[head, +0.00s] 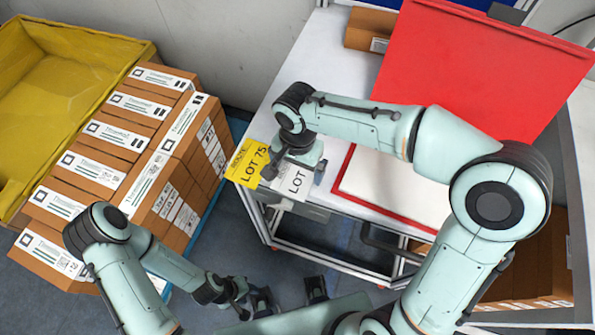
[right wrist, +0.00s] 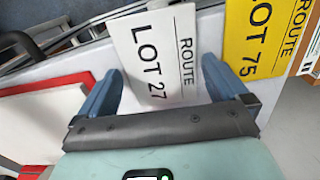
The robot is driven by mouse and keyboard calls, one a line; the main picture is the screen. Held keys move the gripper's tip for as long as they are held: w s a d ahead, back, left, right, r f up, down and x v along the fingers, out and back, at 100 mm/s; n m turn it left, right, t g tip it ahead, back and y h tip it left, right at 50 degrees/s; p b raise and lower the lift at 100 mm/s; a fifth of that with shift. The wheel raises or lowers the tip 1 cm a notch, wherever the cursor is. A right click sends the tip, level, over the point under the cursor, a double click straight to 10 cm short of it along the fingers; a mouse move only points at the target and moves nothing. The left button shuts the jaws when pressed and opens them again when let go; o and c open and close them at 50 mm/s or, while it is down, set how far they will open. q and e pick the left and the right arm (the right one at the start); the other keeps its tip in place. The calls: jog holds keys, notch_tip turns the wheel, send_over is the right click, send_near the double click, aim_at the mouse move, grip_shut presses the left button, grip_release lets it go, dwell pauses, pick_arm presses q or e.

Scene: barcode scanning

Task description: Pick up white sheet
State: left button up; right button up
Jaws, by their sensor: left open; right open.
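The white sheet, printed LOT in the head view (head: 297,184) and ROUTE LOT 27 in the right wrist view (right wrist: 160,60), lies at the table's near left edge. My right gripper (head: 294,172) is open above it, and part of the sheet is hidden beneath the gripper. In the right wrist view my open fingers (right wrist: 161,66) stand on either side of the sheet, with nothing held. My left gripper (head: 238,296) is open and low at the front, away from the sheet.
A yellow sheet reading LOT 75 (head: 248,163) lies just left of the white one. A red-rimmed tray (head: 347,178) is to the right on the white table (head: 325,62). Stacked brown boxes (head: 135,135) stand left, beside a yellow bin (head: 22,75). A red panel (head: 480,65) rises behind.

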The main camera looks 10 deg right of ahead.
jog(key=shift+f, duration=0.1)
jog(key=c, duration=0.8)
jog(key=shift+o, duration=0.2)
